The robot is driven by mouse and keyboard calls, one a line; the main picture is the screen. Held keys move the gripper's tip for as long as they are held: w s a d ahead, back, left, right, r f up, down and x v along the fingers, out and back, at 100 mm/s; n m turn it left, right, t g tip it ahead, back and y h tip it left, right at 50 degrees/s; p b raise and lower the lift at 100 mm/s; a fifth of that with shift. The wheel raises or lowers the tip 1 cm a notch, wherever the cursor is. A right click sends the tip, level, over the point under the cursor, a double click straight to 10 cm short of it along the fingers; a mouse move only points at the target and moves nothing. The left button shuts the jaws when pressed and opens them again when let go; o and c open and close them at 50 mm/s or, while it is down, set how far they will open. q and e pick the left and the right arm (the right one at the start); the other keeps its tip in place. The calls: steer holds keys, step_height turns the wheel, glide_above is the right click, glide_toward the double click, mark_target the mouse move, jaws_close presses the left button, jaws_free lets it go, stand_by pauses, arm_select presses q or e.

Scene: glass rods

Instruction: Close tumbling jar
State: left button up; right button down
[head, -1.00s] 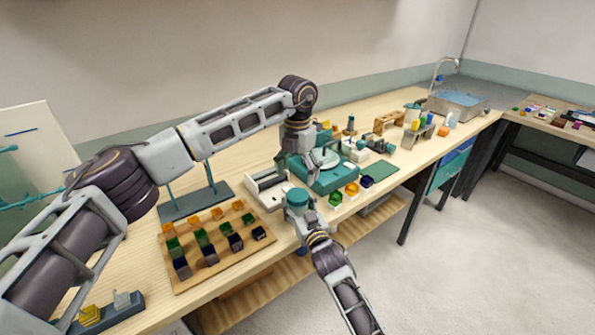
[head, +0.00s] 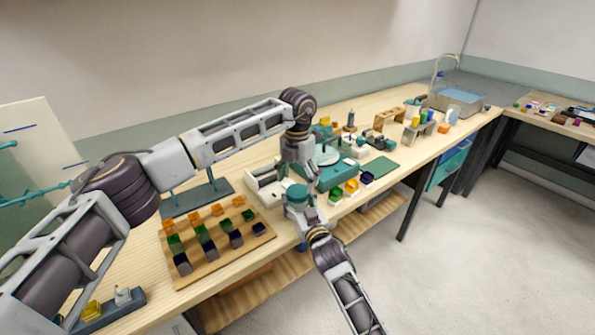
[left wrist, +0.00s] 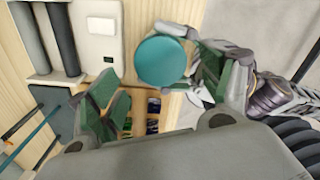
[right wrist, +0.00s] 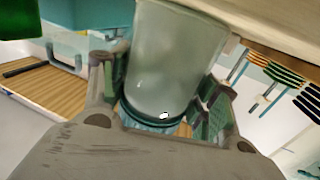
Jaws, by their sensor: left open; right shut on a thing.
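The tumbling jar has a round teal lid (head: 297,193) and a pale translucent body (right wrist: 172,62). My right gripper (head: 308,212) is shut on the jar body and holds it at the bench's front edge. In the right wrist view, a dark teal band shows at the jar's end near the palm. My left gripper (head: 291,172) hangs just behind the jar, open. In the left wrist view its green-padded fingers stand apart, with the teal lid (left wrist: 160,62) in the gap beyond them. I cannot tell whether the lid is fully seated.
A white machine with dark rollers (left wrist: 52,40) stands beside the jar. A wooden board (head: 220,255) with several coloured glass cubes lies at left front. A teal machine (head: 335,175) and more small cubes (head: 351,186) crowd the right. Open floor lies in front.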

mark_target(297, 190)
arm_select(q)
steer(key=shift+f, duration=2)
steer(key=c, duration=1)
steer(key=o, duration=1.1)
steer(key=shift+o, duration=0.2)
step_height(297, 190, up, 12)
